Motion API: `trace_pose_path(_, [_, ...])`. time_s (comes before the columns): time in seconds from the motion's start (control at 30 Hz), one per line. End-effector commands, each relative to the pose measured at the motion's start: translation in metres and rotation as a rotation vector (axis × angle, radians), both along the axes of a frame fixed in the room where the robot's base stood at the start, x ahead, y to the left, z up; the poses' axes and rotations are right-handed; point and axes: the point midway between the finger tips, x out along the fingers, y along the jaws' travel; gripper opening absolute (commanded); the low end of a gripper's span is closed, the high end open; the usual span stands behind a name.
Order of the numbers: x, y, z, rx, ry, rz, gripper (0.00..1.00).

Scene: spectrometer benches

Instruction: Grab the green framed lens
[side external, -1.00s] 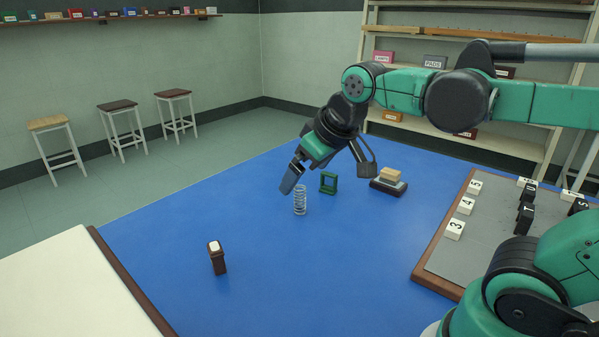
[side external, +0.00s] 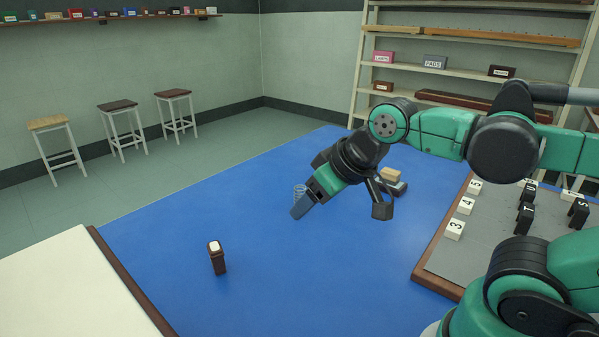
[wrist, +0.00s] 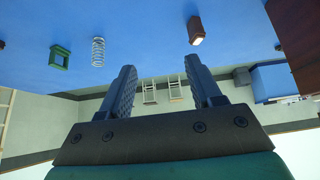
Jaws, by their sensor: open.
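The green framed lens (wrist: 60,57) is a small square green frame standing on the blue table; in the wrist view it is at the upper left. In the side view it is hidden behind my gripper. My gripper (side external: 341,209) is open and empty above the blue table, tilted, with its jaws spread. In the wrist view my gripper (wrist: 160,66) has nothing between its fingers, and the frame lies apart, left of the left finger.
A wire spring (wrist: 98,52) stands beside the green frame; in the side view it (side external: 299,191) is partly behind a finger. A brown white-topped block (side external: 217,258) stands at front left. A grey board (side external: 455,262) with labelled blocks is at right.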

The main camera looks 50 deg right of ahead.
Motion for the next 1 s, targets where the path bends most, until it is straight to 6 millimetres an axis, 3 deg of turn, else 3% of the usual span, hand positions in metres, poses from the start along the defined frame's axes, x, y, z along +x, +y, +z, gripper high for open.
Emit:
trace_pose_path(0.1, [0.000, 0.000, 0.025, 0.000, 0.000, 0.000, 0.58])
trace_pose_path(0.37, [0.039, -0.025, 0.035, 0.406, 0.020, -0.450, 0.58])
trace_pose_path(0.53, [0.073, -0.058, 0.041, 0.760, 0.029, -0.819, 0.58])
trace_pose_path(0.67, [0.105, -0.105, 0.043, 1.135, 0.035, -1.171, 0.58])
trace_pose_path(0.8, [0.129, -0.170, 0.039, 1.580, 0.050, -1.518, 0.58])
trace_pose_path(1.0, [0.132, -0.267, 0.025, 2.202, 0.109, -1.843, 0.58])
